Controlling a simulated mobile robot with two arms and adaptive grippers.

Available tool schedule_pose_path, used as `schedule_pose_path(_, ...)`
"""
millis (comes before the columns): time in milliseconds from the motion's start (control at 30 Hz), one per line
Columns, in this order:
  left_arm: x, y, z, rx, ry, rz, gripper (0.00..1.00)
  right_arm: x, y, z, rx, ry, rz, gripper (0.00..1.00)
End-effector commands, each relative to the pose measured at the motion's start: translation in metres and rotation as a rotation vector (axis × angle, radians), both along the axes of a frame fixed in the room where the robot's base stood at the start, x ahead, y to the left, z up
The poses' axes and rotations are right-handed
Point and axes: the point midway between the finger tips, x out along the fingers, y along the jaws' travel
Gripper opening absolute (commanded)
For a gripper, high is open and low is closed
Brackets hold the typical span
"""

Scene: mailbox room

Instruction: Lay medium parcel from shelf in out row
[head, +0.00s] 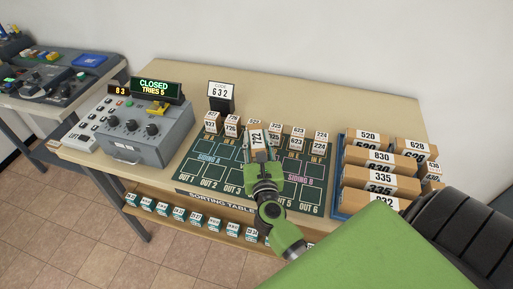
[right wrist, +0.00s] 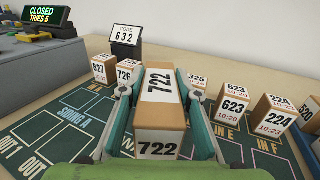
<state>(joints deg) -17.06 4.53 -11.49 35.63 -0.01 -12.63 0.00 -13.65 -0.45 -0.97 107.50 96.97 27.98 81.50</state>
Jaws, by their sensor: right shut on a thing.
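My right gripper (right wrist: 160,115) is shut on a medium parcel (right wrist: 160,85) labelled 722, with its fingers along both sides. In the head view the parcel (head: 256,141) is over the dark green sorting mat (head: 230,185), in the middle of its upper part. I cannot tell whether it touches the mat. The out row (head: 233,190), cells marked OUT 1 to OUT 6, runs along the mat's near edge, partly hidden by my arm. A blue shelf (head: 340,185) at the right holds parcels such as 830 (head: 381,158) and 335 (head: 384,177). My left gripper is not in view.
Small numbered parcels, such as 623 (head: 298,132) and 224 (head: 321,136), stand along the mat's far edge. A code stand reading 632 (head: 221,95) is behind them. A grey control box (head: 137,132) is left, with a CLOSED display (head: 155,88). Several small boxes (head: 178,214) sit below.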

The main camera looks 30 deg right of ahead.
Motion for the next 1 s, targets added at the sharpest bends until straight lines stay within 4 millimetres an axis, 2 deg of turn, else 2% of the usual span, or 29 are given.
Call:
schedule_pose_path(33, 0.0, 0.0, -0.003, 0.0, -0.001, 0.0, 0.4, 0.005, -0.002, -0.006, -0.003, 0.0, 0.0, 0.03)
schedule_pose_path(200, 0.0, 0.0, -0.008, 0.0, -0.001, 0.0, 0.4, 0.003, -0.002, -0.03, -0.004, 0.002, 0.001, 0.03)
schedule_pose_path(633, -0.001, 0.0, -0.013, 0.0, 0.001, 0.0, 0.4, 0.003, -0.001, -0.038, 0.0, -0.001, 0.0, 0.03)
schedule_pose_path(667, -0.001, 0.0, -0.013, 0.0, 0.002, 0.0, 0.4, 0.003, -0.001, -0.038, 0.0, 0.0, 0.0, 0.33)
schedule_pose_path(700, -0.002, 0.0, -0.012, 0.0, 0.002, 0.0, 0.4, 0.003, -0.001, -0.037, -0.001, 0.0, 0.0, 0.44)
schedule_pose_path(733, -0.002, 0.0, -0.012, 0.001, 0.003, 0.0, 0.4, 0.003, -0.001, -0.037, -0.001, 0.0, 0.0, 0.47)
schedule_pose_path(1000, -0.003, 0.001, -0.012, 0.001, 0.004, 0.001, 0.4, 0.003, -0.001, -0.037, 0.0, 0.001, 0.0, 0.47)
